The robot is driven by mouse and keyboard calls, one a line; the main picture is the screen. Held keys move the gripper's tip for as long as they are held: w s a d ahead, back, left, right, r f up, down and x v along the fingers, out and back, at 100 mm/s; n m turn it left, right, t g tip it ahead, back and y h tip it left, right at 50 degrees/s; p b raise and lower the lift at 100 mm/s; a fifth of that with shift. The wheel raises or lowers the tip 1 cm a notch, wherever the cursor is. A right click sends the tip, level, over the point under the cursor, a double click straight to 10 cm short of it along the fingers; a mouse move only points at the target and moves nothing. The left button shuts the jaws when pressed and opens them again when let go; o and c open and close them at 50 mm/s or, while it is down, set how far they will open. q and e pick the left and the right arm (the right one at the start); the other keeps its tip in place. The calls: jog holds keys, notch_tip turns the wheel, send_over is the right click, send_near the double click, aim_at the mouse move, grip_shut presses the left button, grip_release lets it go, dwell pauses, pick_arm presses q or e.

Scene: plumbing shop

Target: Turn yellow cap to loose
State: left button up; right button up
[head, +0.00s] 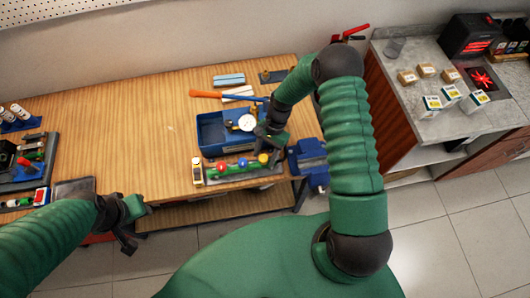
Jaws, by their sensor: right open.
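A yellow cap (263,159) sits at the right end of a green fixture (232,172) near the front edge of the wooden workbench. A blue cap (242,162) and a red cap (221,167) stand to its left on the same fixture. My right gripper (268,146) is open just behind and above the yellow cap; I cannot tell whether it touches it. My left gripper (130,228) hangs off the bench's front edge, away from the fixture, and its jaws are too dark and small to read.
A blue tray (208,133) with a round white gauge (247,123) lies behind the fixture. A blue vise-like block (310,160) is at the bench's right edge. An orange-handled tool (206,94) lies farther back. The bench left of the tray (140,130) is clear.

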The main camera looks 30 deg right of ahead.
jog(key=shift+a, duration=0.2)
jog(key=c, duration=0.7)
grip_shut()
jog(key=shift+d, duration=0.1)
jog(key=shift+w, duration=0.1)
